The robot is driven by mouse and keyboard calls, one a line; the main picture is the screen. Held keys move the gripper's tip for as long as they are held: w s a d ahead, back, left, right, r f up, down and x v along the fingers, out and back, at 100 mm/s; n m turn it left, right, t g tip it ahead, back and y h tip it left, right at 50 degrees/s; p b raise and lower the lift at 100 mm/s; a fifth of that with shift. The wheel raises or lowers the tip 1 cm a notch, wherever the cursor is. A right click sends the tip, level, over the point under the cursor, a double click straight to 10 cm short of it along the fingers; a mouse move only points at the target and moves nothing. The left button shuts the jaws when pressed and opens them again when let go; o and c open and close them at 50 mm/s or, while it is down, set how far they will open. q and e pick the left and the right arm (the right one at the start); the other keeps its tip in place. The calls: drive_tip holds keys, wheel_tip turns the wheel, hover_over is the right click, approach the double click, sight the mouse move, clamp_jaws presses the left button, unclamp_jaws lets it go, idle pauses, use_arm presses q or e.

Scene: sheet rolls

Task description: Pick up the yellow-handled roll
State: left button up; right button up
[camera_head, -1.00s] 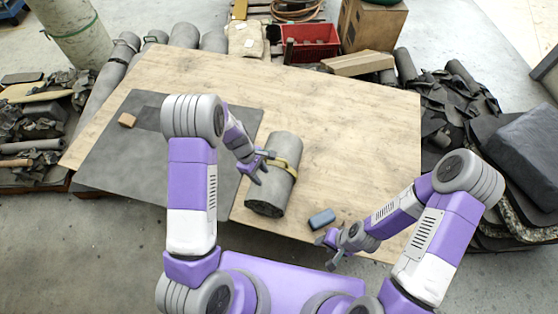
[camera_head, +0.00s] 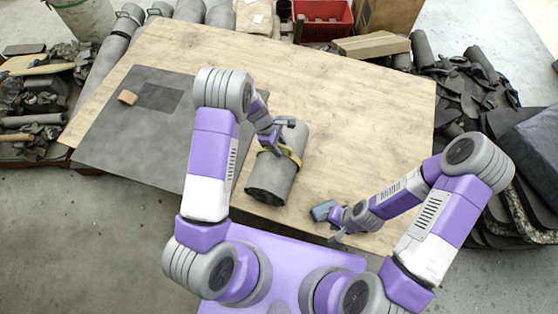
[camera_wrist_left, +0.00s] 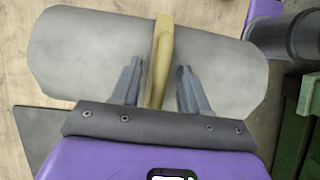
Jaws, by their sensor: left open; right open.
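A grey roll (camera_head: 268,182) lies on the wooden table with a yellow handle (camera_head: 291,155) across its middle. My left gripper (camera_head: 281,139) is over the roll at the handle. In the left wrist view the grey roll (camera_wrist_left: 90,55) spans the picture, and the yellow handle (camera_wrist_left: 160,50) stands between the two fingers of my open left gripper (camera_wrist_left: 157,82). A gap shows on each side of the handle.
A red crate (camera_head: 322,18) and a cardboard box (camera_head: 372,45) are behind the table. Dark scrap is piled at the right.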

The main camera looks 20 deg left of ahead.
use_arm(q)
drive_tip(key=shift+c, duration=0.3)
clamp_jaws()
drive_tip(key=shift+w+r, duration=0.2)
